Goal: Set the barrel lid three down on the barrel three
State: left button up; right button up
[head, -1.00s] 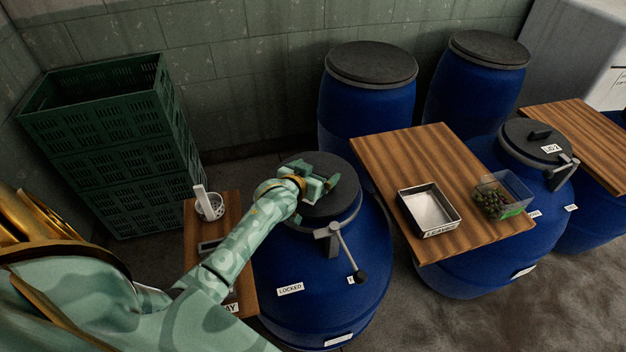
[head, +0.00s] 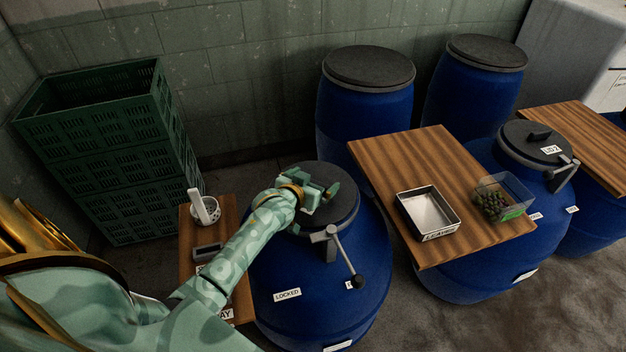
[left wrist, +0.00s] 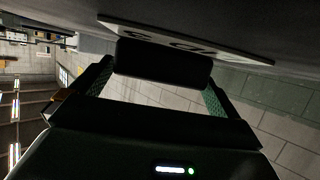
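The barrel three (head: 310,265) is the blue barrel in the middle front, tagged LOCKED. The dark round barrel lid three (head: 345,203) lies over its top and looks level; whether it sits flush all round I cannot tell. In the left wrist view the lid's white label (left wrist: 190,40) and its dark handle block (left wrist: 165,62) show close up. My left gripper (head: 322,195) is over the lid. Its fingers (left wrist: 158,85) are spread apart, with the handle between or just beyond their tips. My right gripper is not in view.
A lever clamp (head: 338,245) stands at the barrel's front rim. A small wooden stand (head: 228,225) with a white cup (head: 207,210) is left of it. A wooden table (head: 415,165) with a metal tray (head: 428,212) is right. Green crates (head: 105,150) stand behind left.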

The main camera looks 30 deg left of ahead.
pick_arm(q)
jog(key=shift+r, duration=0.75)
jog(key=p+v, duration=0.3)
jog(key=v, duration=0.7)
jog(key=shift+s, duration=0.4)
jog(key=shift+s+r, duration=0.2)
jog(key=shift+s, duration=0.35)
